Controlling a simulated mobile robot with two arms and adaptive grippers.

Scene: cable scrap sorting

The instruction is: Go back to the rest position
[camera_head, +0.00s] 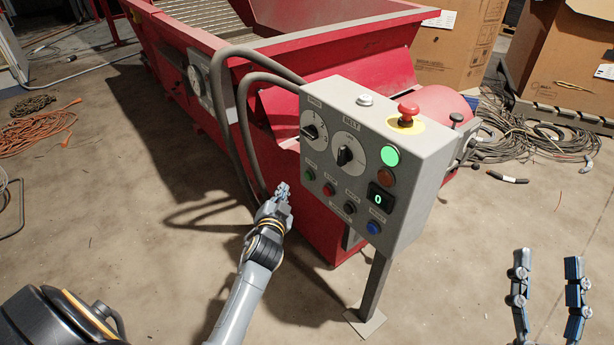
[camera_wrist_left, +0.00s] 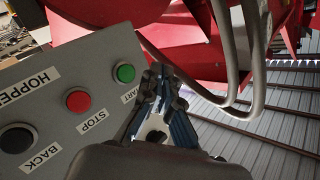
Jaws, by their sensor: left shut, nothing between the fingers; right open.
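My left gripper (camera_head: 282,192) is shut and empty, just left of the grey control box (camera_head: 352,105). In the left wrist view the shut fingers (camera_wrist_left: 160,78) show beside the box's green start button (camera_wrist_left: 124,73), apart from its face as far as I can tell. The box also shows a red stop button (camera_wrist_left: 78,101) and a black back button (camera_wrist_left: 17,139). My right gripper (camera_head: 547,262) is open and empty at the lower right of the head view, over bare floor.
The box stands on a post with a floor plate (camera_head: 365,321). A red hopper machine (camera_head: 185,60) is behind it, with thick grey cables (camera_head: 240,130) looping down beside my left gripper. Cable heaps (camera_head: 545,140) and cardboard boxes (camera_head: 450,50) are at the right. The front floor is clear.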

